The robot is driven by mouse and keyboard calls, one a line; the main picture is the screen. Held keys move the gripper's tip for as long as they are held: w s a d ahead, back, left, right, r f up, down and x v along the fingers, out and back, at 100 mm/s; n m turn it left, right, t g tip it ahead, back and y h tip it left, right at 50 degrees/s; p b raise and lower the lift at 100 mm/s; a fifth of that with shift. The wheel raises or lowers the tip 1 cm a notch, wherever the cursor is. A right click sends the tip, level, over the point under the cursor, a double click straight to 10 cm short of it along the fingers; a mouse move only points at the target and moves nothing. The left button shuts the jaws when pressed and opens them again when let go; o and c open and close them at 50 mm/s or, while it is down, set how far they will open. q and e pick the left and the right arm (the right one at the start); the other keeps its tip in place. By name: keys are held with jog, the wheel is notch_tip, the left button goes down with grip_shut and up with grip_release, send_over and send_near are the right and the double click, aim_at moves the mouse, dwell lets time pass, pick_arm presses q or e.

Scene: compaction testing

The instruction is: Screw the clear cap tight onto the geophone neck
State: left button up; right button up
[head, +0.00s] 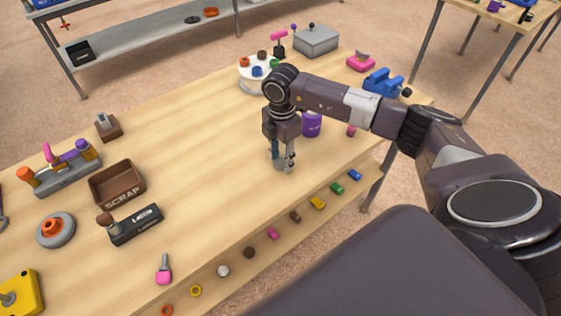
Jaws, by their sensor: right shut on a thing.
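My right gripper (284,160) points straight down, low over the middle of the wooden table. It is shut on a small pale grey thing that looks like the clear cap (280,165). The fingers hide much of it. The geophone and its neck cannot be made out clearly beneath the cap, and I cannot tell how the cap sits on the neck. My left gripper is not in view.
A purple cup (312,124) stands close behind the right gripper. The table (200,150) is clear left of the gripper.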

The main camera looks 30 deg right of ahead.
aim_at(281, 159)
jog(key=shift+r+p, duration=0.75)
jog(key=shift+r, duration=0.3)
jog(key=shift+r, duration=0.1)
notch_tip(281, 159, up, 6)
jog(key=p, duration=0.4)
